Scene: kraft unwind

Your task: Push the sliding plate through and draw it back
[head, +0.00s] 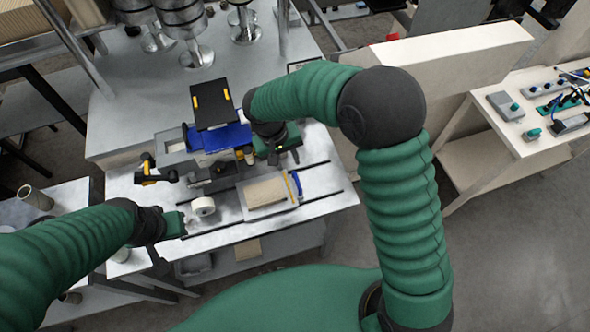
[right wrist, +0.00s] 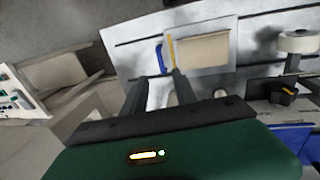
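The sliding plate (head: 308,189) is pale grey and lies on dark rails on the bench. It carries a tan kraft block (head: 266,192), a yellow strip (head: 289,188) and a blue handle (head: 297,184) at its right end. In the right wrist view the plate (right wrist: 234,42) and the blue handle (right wrist: 160,58) lie beyond my fingers. My right gripper (right wrist: 158,92) is open and empty, its two fingers apart and short of the handle. My left gripper (head: 182,224) is beside a white roll (head: 203,206); its fingers are too small to read.
A machine with a black panel (head: 211,103) and blue body (head: 226,138) stands behind the rails. A cream partition (head: 455,62) and a side table with switch boxes (head: 505,106) stand at right. The bench (head: 325,204) is clear right of the plate.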

